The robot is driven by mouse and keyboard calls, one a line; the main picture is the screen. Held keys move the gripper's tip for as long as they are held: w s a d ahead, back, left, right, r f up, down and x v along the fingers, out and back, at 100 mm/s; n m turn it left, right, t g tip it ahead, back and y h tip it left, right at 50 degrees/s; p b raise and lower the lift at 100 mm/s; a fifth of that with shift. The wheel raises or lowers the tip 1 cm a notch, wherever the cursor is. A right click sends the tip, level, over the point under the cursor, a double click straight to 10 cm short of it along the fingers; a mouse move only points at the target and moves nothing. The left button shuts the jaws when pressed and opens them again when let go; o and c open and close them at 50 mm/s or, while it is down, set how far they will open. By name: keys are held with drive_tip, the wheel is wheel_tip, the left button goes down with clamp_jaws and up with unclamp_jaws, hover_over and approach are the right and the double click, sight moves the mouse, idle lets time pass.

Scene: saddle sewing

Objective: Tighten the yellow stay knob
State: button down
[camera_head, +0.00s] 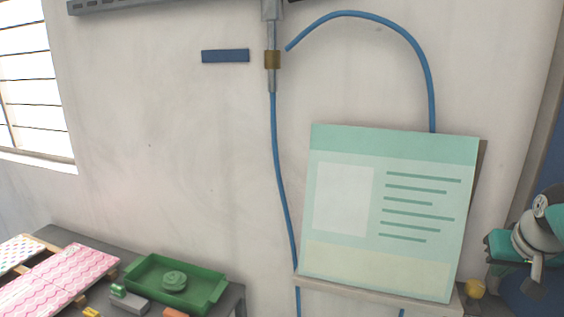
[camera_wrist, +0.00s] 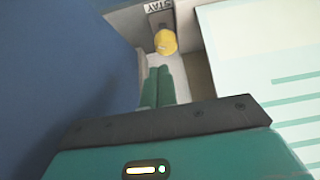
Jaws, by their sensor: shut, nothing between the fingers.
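The yellow stay knob (camera_wrist: 165,41) is at the top middle of the wrist view, just below a label reading STAY (camera_wrist: 159,6). It also shows at the lower right of the head view (camera_head: 474,289), at the right end of the ledge under the pale green board. My gripper (camera_wrist: 158,70) is shut and empty, with its two green fingers together and pointing toward the knob. In the wrist view the fingertips appear just short of the knob, with a small gap. In the head view my arm is at the right edge, and its fingertips cannot be made out.
The pale green board (camera_head: 385,210) stands on a ledge (camera_head: 380,296) left of the knob. A dark blue surface (camera_wrist: 60,80) fills the left of the wrist view. Blue tubing (camera_head: 281,190) runs down the wall. A green tray (camera_head: 150,272) sits at lower left.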

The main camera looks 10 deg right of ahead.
sight(477, 291)
wheel_tip(477, 291, down, 7)
drive_tip(key=shift+d+f, duration=0.1)
idle(0.5)
drive_tip(key=shift+w, duration=0.2)
idle(0.5)
drive_tip(key=shift+a, duration=0.25)
drive_tip(key=shift+w+a, duration=0.15)
drive_tip(key=shift+a, duration=0.2)
drive_tip(key=shift+w+a, duration=0.5)
drive_tip(key=shift+a, duration=0.05)
idle(0.6)
